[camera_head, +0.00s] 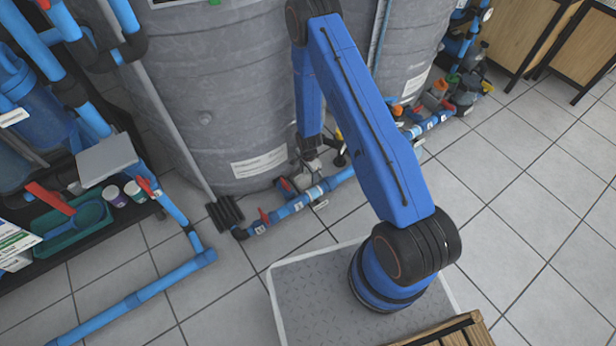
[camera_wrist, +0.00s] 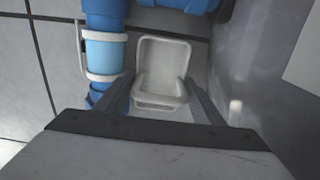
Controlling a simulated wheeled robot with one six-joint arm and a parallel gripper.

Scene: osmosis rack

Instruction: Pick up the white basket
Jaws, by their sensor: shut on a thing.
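The white basket (camera_wrist: 163,62) is a small open container in the middle of the wrist view, with its open side facing the camera. My gripper (camera_wrist: 160,92) has one finger on each side of the basket's near end and is shut on it. In the head view my gripper (camera_head: 311,158) points down beside the big grey tank, just above the blue pipes. It is small there, and I cannot make out the basket clearly in that view.
Blue pipe (camera_wrist: 104,48) runs close along the basket's left side, and more blue piping lies beyond it. The grey tank (camera_head: 215,100) stands left of my arm. A floor pipe (camera_head: 300,200) with red valves runs below the gripper. Tiled floor at right (camera_head: 530,200) is clear.

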